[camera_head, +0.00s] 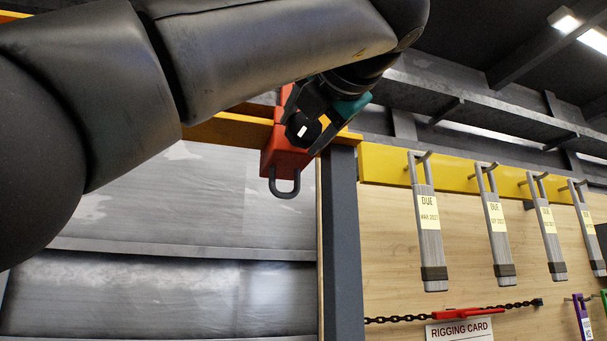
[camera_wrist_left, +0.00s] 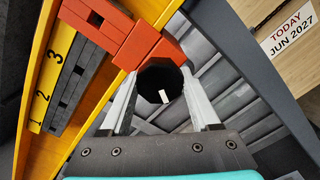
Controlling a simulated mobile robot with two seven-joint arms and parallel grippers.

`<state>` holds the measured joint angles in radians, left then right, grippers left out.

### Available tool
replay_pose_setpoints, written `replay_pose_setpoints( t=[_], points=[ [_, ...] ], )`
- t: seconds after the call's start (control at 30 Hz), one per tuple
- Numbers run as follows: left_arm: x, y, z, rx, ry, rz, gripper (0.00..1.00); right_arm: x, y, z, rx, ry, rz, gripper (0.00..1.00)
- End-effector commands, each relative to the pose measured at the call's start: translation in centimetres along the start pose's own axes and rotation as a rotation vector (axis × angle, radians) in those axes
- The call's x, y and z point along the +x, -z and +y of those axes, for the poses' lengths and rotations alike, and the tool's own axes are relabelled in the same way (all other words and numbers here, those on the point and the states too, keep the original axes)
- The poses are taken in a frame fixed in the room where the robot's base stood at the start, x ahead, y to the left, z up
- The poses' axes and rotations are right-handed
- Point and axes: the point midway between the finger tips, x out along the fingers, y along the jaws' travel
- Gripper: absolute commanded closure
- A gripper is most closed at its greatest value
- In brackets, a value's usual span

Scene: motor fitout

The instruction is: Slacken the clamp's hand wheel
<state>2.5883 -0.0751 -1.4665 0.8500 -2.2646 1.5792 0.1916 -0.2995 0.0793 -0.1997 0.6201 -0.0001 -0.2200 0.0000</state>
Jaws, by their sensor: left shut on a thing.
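The orange-red clamp (camera_head: 283,158) sits on the yellow beam (camera_head: 222,130) at the top of the head view, with a dark shackle (camera_head: 285,190) hanging below it. Its black hand wheel (camera_head: 299,132) faces my left gripper (camera_head: 308,124). In the left wrist view the clamp (camera_wrist_left: 136,42) is at the top, and the dark, many-sided wheel (camera_wrist_left: 150,82) with a white mark lies between the two fingers of my left gripper (camera_wrist_left: 162,100). The fingers are shut on the wheel from both sides. My right gripper is not in view.
A dark post (camera_head: 342,240) stands just right of the clamp. Grey tagged slings (camera_head: 428,240) hang from a yellow rail (camera_head: 385,164) on a wooden board. A chain and rigging card (camera_head: 460,330) are below. The wrist view shows beam numbers and a date sign (camera_wrist_left: 290,32).

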Motion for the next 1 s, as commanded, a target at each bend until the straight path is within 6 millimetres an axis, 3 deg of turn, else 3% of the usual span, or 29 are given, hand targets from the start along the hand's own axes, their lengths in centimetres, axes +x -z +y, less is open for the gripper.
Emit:
replay_pose_setpoints(
  t=[0.43,0.47,0.7,1.0],
  points=[
    [-0.03,-0.04,0.00,-0.009,0.000,-0.001,0.93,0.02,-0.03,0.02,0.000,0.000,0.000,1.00],
    [-0.02,-0.04,0.00,-0.008,0.000,-0.002,0.34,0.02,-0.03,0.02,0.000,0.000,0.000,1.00],
    [-0.02,-0.02,0.01,-0.008,0.000,-0.001,0.07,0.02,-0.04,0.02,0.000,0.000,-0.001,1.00],
    [0.00,0.00,0.02,-0.008,0.000,-0.001,0.07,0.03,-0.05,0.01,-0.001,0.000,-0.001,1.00]
  ],
)
